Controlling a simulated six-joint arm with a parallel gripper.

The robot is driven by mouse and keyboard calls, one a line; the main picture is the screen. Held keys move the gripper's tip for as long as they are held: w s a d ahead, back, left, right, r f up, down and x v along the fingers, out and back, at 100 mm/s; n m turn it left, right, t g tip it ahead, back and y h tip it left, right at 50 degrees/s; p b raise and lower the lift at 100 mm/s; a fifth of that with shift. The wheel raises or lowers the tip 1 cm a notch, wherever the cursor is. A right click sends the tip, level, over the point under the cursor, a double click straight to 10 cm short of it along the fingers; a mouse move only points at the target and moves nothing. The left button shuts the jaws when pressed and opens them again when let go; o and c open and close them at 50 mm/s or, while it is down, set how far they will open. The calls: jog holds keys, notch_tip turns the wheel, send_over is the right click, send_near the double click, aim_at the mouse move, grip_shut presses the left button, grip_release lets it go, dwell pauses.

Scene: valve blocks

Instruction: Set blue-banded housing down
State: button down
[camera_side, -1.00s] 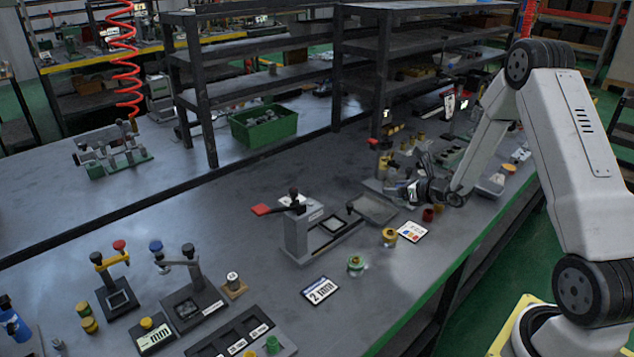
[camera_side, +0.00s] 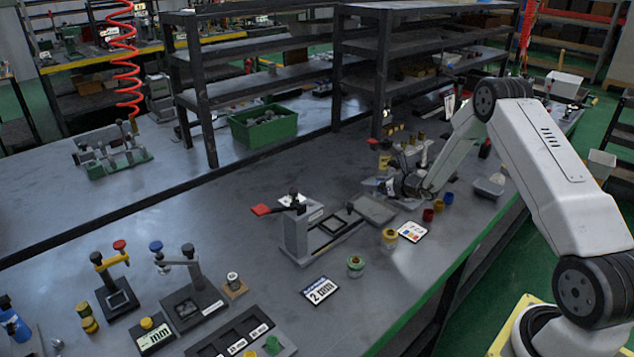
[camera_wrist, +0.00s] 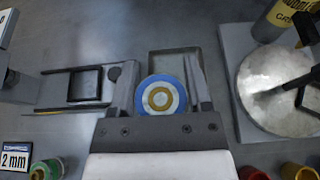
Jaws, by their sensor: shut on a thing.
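In the wrist view the blue-banded housing (camera_wrist: 160,95) shows as a round end with a blue outer ring, a pale ring and a tan ring around a light centre. My gripper (camera_wrist: 160,66) is shut on it, one finger on each side. Beyond the housing lies a shallow grey rectangular tray (camera_wrist: 174,58), partly covered by the housing and the fingers. In the side view my gripper (camera_side: 392,187) is just right of and behind this tray (camera_side: 376,210). The housing cannot be made out there. Whether it touches a surface cannot be told.
A press fixture with a red handle (camera_side: 262,210) stands left of the tray. Red (camera_side: 428,215) and blue (camera_side: 448,198) cups stand near the bench edge.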

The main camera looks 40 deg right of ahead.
jog(key=shift+w+d+f, duration=0.25)
jog(key=shift+w+f, duration=0.35)
jog(key=shift+f, duration=0.2)
jog(key=shift+w+d+f, duration=0.25)
jog(key=shift+w+f, duration=0.4)
jog(key=shift+f, duration=0.2)
jog(key=shift+w+d+f, duration=0.25)
jog(key=shift+w+f, duration=0.35)
jog(key=shift+f, duration=0.2)
jog(key=shift+f, duration=0.1)
jog(key=shift+w+d+f, duration=0.1)
jog(key=shift+w+f, duration=0.1)
jog(key=shift+f, duration=1.45)
jog(key=shift+f, duration=0.1)
grip_release()
jog(key=shift+v, duration=6.1)
